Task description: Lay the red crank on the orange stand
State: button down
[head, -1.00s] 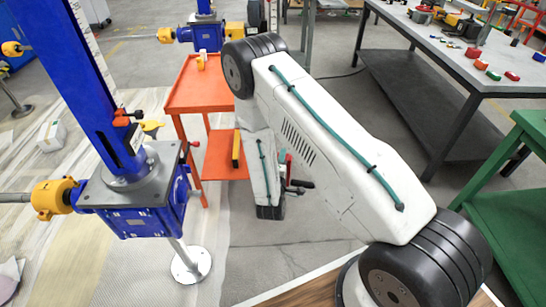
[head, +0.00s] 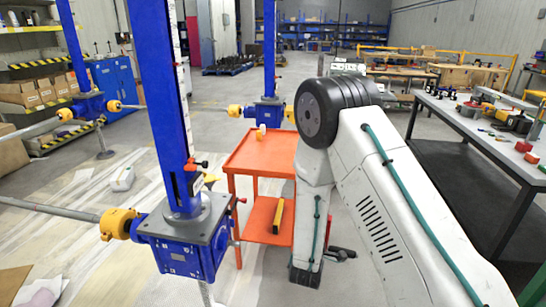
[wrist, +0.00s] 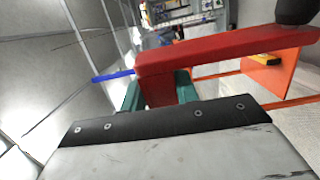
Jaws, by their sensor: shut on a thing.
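The red crank (wrist: 225,48) lies across the wrist view, a flat red bar with a dark knob at its upper right end. My gripper (wrist: 158,90) is shut on the crank near its left end, with a green finger on either side. In the head view my gripper is mostly hidden behind my arm; a dark piece, perhaps the crank's knob, shows low beside it. The orange stand (head: 253,160) is left of my arm, with a flat top and a lower shelf. Part of the stand also shows at right in the wrist view (wrist: 268,76).
A small yellowish part (head: 261,132) is at the stand top's far edge; a yellow object (head: 278,216) is on its lower shelf. A blue screw jack (head: 185,240) with a tall column stands close left of the stand. A grey workbench (head: 470,125) is at right.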

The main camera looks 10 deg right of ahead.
aim_at(264, 148)
jog(key=z, duration=1.5)
jog(key=i, duration=1.15)
jog(key=u, duration=1.8)
